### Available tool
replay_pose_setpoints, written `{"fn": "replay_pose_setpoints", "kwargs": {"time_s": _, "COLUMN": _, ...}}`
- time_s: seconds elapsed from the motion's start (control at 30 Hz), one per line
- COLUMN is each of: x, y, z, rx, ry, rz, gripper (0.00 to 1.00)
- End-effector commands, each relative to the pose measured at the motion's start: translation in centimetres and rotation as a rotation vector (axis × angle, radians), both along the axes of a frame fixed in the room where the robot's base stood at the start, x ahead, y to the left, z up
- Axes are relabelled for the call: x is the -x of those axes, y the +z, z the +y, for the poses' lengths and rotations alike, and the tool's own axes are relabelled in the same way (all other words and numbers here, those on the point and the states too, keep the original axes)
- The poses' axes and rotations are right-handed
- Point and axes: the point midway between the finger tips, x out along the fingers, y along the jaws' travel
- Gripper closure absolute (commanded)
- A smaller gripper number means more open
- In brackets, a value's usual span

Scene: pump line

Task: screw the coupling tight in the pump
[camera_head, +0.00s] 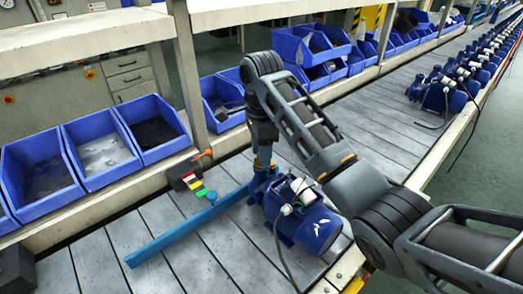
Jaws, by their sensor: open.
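A blue pump (317,228) with a white box on top and a dark cable lies on the slatted bench at the middle. My gripper (263,163) points straight down at the pump's far-left end, directly over or around its blue port part. Its fingertips are small and dark here, and I cannot tell whether they touch anything. The coupling cannot be made out; it may be hidden by the gripper or the pump housing.
A long blue bar (180,227) lies left of the pump. A dark block with coloured pieces and an orange-tipped tool (190,173) lies behind it. Blue bins (98,153) line the back shelf. More blue pumps (447,90) stand at the far right. The front-left slats are bare.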

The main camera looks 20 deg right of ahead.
Motion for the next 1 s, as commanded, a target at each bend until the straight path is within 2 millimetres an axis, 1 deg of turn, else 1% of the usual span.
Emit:
{"fn": "replay_pose_setpoints", "kwargs": {"time_s": 0.13, "x": -0.01, "y": 0.00, "z": 0.00, "rx": 0.000, "ry": 0.078, "rz": 0.000, "gripper": 0.54}}
{"fn": "replay_pose_setpoints", "kwargs": {"time_s": 0.43, "x": -0.02, "y": 0.01, "z": -0.02, "rx": 0.000, "ry": 0.093, "rz": -0.001, "gripper": 0.54}}
{"fn": "replay_pose_setpoints", "kwargs": {"time_s": 0.73, "x": -0.05, "y": 0.01, "z": -0.03, "rx": 0.000, "ry": 0.349, "rz": -0.002, "gripper": 0.54}}
{"fn": "replay_pose_setpoints", "kwargs": {"time_s": 0.83, "x": -0.06, "y": 0.01, "z": -0.03, "rx": 0.000, "ry": 0.382, "rz": -0.003, "gripper": 0.54}}
{"fn": "replay_pose_setpoints", "kwargs": {"time_s": 1.0, "x": -0.06, "y": 0.01, "z": -0.03, "rx": 0.000, "ry": 0.383, "rz": -0.003, "gripper": 0.54}}
